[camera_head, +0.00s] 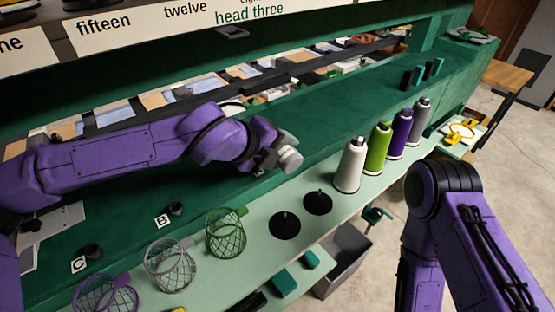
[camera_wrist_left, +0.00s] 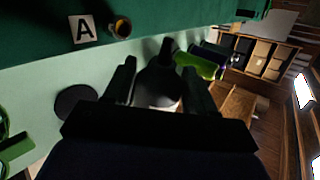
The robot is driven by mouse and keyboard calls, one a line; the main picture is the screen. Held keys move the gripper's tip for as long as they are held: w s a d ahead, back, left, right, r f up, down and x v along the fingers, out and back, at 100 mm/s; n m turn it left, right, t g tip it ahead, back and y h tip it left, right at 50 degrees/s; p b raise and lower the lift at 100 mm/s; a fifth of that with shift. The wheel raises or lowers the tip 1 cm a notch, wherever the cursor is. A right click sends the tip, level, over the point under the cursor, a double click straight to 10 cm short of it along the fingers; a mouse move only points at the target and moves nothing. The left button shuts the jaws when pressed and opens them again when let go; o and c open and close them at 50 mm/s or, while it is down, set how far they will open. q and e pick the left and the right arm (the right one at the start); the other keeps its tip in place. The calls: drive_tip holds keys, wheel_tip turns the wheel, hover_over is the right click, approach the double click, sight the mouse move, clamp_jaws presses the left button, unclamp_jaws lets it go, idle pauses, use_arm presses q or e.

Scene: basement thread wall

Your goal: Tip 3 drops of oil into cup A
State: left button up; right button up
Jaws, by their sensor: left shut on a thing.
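My left arm reaches in from the left in the head view, with its gripper (camera_head: 272,160) over the green bench. In the left wrist view, my left gripper (camera_wrist_left: 160,80) is shut on a dark-topped thing with a pale lower part (camera_wrist_left: 158,95); I cannot tell for sure that it is the oil container. Cup A (camera_wrist_left: 120,27) is a small dark cup with a yellowish inside, beside the card marked A (camera_wrist_left: 84,29). It is apart from the gripper, and my arm seems to hide it in the head view. My right gripper is out of view.
Cup B (camera_head: 176,208) and cup C (camera_head: 92,250) stand by their cards. Wire baskets (camera_head: 225,233) line the pale front ledge. White (camera_head: 350,166), green (camera_head: 378,148), purple (camera_head: 399,134) and grey (camera_head: 417,122) thread cones stand to the right. My right arm is at the right.

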use_arm(q)
drive_tip(key=shift+d+f+m+t+y+b, duration=0.1)
drive_tip(key=shift+f+m+t+y+b, duration=0.2)
drive_tip(key=shift+f+t+y, duration=0.1)
drive_tip(key=shift+w+r, duration=0.1)
drive_tip(key=shift+r, duration=0.25)
drive_tip(key=shift+t, duration=0.4)
wheel_tip(320, 180, up, 3)
drive_tip(key=m+t+y+b, duration=0.2)
drive_tip(key=m+t+b, duration=0.1)
drive_tip(key=t+b, duration=0.1)
drive_tip(key=shift+d+f+m+b, duration=0.15)
drive_tip(key=shift+m+b, duration=0.15)
drive_tip(key=shift+b, duration=0.45)
drive_tip(key=shift+r, duration=0.35)
drive_tip(key=shift+a+r+m+t, duration=0.2)
drive_tip(key=shift+r+m+t, duration=0.1)
drive_tip(key=shift+t, duration=0.1)
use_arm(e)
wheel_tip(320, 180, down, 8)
